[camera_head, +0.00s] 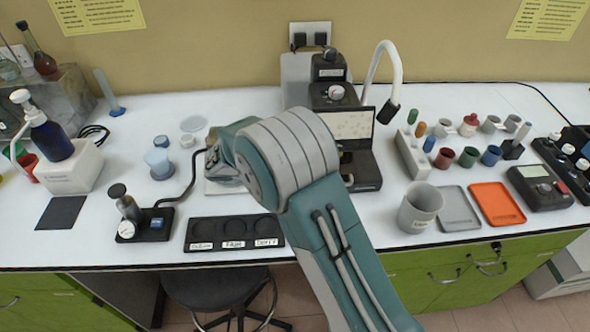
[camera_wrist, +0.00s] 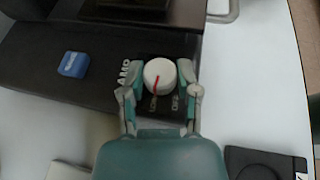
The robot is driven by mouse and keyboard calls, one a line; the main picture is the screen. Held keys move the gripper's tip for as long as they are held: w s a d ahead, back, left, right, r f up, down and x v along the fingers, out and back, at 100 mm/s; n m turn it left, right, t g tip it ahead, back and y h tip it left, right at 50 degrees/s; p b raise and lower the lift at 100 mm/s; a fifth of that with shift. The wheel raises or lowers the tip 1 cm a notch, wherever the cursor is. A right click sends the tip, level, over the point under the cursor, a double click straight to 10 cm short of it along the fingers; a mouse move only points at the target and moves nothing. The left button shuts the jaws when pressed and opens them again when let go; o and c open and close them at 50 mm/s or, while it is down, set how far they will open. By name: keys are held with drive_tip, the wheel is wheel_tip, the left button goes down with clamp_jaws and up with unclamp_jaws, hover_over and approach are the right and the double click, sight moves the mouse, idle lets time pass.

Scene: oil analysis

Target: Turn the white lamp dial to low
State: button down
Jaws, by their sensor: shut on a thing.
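The white lamp dial (camera_wrist: 159,70) is a round knob with a red pointer line, set on a black base (camera_wrist: 60,50) in the wrist view. The pointer runs down and slightly left, towards the left of two small labels below the knob; their lettering is too blurred to read surely. Another label stands left of the knob. My gripper (camera_wrist: 160,78) is shut on the dial, one finger on each side. In the head view my arm hides the dial and the fingers. The black instrument (camera_head: 365,170) with a white curved neck (camera_head: 372,65) stands behind my arm.
A blue button (camera_wrist: 73,64) sits left of the dial on the base. In the head view, a grey cup (camera_head: 419,208), a grey tray (camera_head: 459,209) and an orange tray (camera_head: 497,204) stand at right. A black labelled tray (camera_head: 205,227) lies at front left.

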drive_tip(key=shift+w+a, duration=0.1)
drive_tip(key=shift+w, duration=0.05)
drive_tip(key=shift+c, duration=1.6)
unclamp_jaws()
drive_tip(key=v, duration=1.2)
drive_tip(key=shift+f, duration=0.1)
